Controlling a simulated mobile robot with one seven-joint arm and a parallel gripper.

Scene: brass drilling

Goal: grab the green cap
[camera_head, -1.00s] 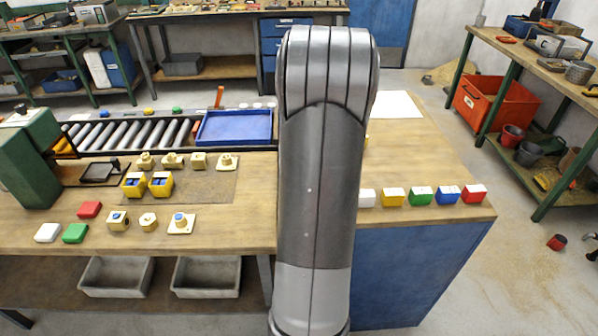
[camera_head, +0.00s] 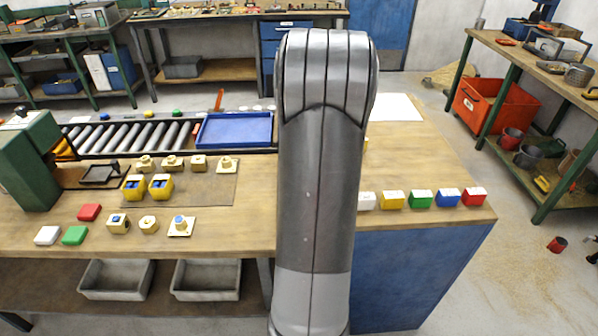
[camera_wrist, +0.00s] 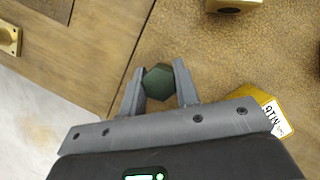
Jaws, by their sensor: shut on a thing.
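In the wrist view, my gripper (camera_wrist: 160,82) is shut on a dark green six-sided cap (camera_wrist: 158,84). The cap sits between the two grey fingertips, with a finger on each side. Below it are a brown mat (camera_wrist: 225,60) and the wooden bench top; I cannot tell whether the cap touches the surface. In the head view my own arm stands upright in the middle and hides the gripper and the held cap.
In the wrist view a brass part (camera_wrist: 235,5) is at the top, and a yellow box with a white label (camera_wrist: 272,112) is close right of my gripper. In the head view, a blue tray (camera_head: 234,129), brass parts (camera_head: 171,162) and coloured boxes (camera_head: 421,198) stand around the bench.

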